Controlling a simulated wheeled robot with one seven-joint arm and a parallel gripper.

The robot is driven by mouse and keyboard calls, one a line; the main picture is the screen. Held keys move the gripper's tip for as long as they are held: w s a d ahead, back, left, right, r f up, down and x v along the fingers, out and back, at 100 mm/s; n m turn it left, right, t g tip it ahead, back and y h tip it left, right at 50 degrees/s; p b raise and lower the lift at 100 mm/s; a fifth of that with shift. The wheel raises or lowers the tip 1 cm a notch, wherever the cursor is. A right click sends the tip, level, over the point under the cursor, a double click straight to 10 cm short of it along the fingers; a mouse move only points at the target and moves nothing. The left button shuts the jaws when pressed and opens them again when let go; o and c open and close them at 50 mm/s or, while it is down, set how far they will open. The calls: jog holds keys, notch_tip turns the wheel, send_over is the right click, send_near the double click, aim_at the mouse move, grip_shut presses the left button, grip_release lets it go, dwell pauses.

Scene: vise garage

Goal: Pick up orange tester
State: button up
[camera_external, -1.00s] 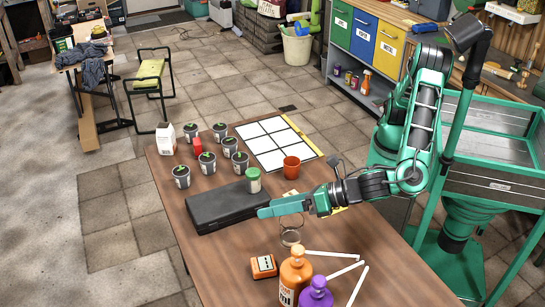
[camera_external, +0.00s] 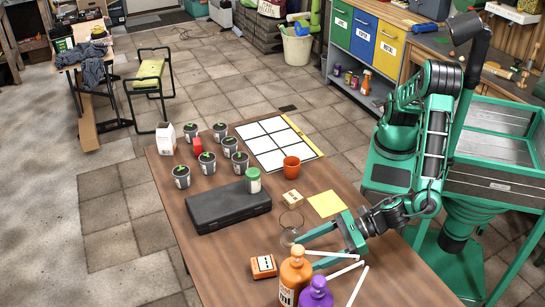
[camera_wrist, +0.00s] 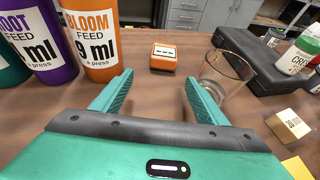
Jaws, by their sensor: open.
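My gripper (camera_external: 300,253) is open and empty, low over the table to the right of the tester. In the wrist view my gripper (camera_wrist: 157,85) shows both teal fingers spread apart. A clear glass (camera_wrist: 226,77) stands close to the right finger.
Orange (camera_external: 296,272) and purple (camera_external: 316,292) feed bottles stand near the tester, on the left in the wrist view. White strips (camera_external: 343,270) lie beside them. A black case (camera_external: 228,205), a small box (camera_external: 291,198) and potted plants (camera_external: 181,176) are farther back.

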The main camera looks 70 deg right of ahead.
aim_at(280, 261)
jog(key=x, duration=0.3)
jog(key=shift+w+a, duration=0.1)
jog(key=shift+w, duration=0.1)
jog(key=shift+w+d+x, duration=0.1)
jog(key=shift+d+x, duration=0.05)
jog(key=shift+x, duration=1.2)
jog(key=shift+w+d+x, duration=0.1)
jog(key=shift+w+x, duration=0.05)
jog(key=shift+x, duration=1.15)
jog(key=shift+r, duration=0.15)
jog(key=shift+c, duration=0.3)
jog(key=c, duration=1.4)
jog(key=shift+r, duration=0.15)
